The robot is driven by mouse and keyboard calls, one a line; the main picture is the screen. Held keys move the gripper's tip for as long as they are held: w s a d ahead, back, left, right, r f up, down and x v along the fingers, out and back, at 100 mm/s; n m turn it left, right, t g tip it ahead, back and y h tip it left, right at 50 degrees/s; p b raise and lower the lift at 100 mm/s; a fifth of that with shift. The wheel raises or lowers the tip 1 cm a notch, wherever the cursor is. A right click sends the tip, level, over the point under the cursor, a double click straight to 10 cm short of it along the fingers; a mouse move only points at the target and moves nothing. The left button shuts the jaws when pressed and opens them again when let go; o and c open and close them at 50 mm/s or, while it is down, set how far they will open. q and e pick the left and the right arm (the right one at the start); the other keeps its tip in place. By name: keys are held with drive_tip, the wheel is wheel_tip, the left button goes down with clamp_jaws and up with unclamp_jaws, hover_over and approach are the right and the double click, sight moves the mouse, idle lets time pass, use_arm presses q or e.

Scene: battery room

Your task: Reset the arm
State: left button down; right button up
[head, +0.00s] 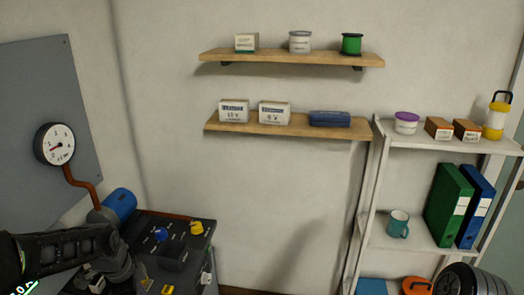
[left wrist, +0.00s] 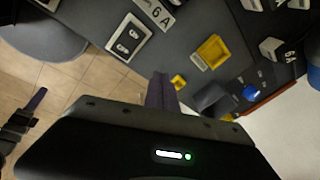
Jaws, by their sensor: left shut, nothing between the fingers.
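My left arm comes in from the left edge in the head view, with its hand (head: 118,268) above the front left of a dark panel bench. In the left wrist view my left gripper (left wrist: 160,92) is shut and empty, its dark purple fingers pointing toward the panel. A dark hand with a purplish finger, apparently my right gripper (left wrist: 36,100), shows at the left edge of the left wrist view over the tiled floor. Its finger opening cannot be made out.
The dark panel (head: 170,258) carries a blue knob (head: 161,234) and yellow switches (head: 196,228). A gauge (head: 55,144) with a copper pipe (head: 82,185) stands behind. Wall shelves (head: 290,124) and a white rack (head: 440,142) hold boxes, jars and binders. Bare wall lies between.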

use_arm(q)
drive_tip(key=s+d+f+n+t+h, duration=0.2)
drive_tip(key=d+f+n+h, duration=0.1)
drive_tip(key=d+f+n, duration=1.2)
drive_tip(key=s+d+f+g, duration=0.2)
drive_tip(key=s+d+f, duration=0.4)
drive_tip(key=s, duration=0.4)
drive_tip(key=s+d+f+g+b, duration=0.1)
drive_tip(key=s+d+f+g, duration=0.1)
drive_tip(key=s+d+f, duration=0.4)
drive_tip(key=s+f, duration=0.1)
drive_tip(key=s, duration=0.2)
drive_tip(key=shift+s+d+f+h, duration=0.3)
drive_tip(key=shift+s, duration=0.05)
